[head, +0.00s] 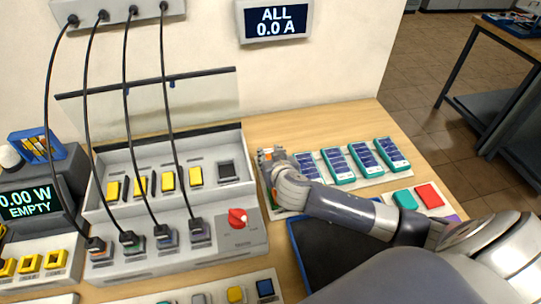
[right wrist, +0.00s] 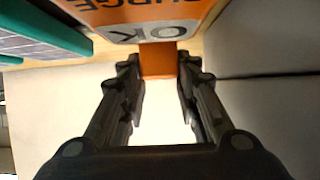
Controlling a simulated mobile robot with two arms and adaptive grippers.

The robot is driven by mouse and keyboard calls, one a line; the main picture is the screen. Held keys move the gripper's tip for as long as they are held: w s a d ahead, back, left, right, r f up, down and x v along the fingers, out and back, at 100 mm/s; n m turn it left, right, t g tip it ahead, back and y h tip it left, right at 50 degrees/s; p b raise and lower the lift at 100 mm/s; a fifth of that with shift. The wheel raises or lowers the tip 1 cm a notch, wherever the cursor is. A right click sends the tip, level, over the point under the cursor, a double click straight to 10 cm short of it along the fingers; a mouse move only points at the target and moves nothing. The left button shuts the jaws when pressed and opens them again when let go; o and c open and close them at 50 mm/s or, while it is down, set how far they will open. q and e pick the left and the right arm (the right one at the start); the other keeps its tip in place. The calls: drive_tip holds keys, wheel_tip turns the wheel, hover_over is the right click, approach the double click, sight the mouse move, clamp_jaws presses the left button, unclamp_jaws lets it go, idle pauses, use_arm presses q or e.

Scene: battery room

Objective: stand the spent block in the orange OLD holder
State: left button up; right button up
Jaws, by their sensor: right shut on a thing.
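My right gripper (head: 268,157) is at the left end of the row of teal blocks, partly hidden behind its own wrist. In the right wrist view its two fingers (right wrist: 158,82) are shut on the narrow tab of an orange block (right wrist: 157,60). This block carries the words SURGE and OK; only a little orange shows in the head view. I cannot tell whether it stands free or rests on something. No holder with the word OLD can be read, and I cannot tell which thing is the spent block. My left gripper is not in view.
Several teal blocks with blue panels (head: 338,161) stand right of my gripper. A charger case with yellow parts (head: 168,179), a red knob (head: 237,217) and black cables lies left. A dark tray (head: 330,262) lies below my arm. A red block (head: 429,194) is at right.

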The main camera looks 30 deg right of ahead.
drive_tip(key=shift+f+b, duration=0.45)
drive_tip(key=shift+f, duration=0.2)
drive_tip(key=o, duration=0.8)
drive_tip(key=shift+r, duration=0.1)
drive_tip(key=shift+p+v, duration=0.6)
drive_tip(key=shift+v, duration=0.2)
drive_tip(key=shift+p+v, duration=1.15)
drive_tip(key=shift+v, duration=0.85)
drive_tip(key=shift+p+v, duration=1.25)
drive_tip(key=shift+v, duration=1.35)
drive_tip(key=shift+s, duration=0.2)
drive_tip(key=shift+a, duration=0.1)
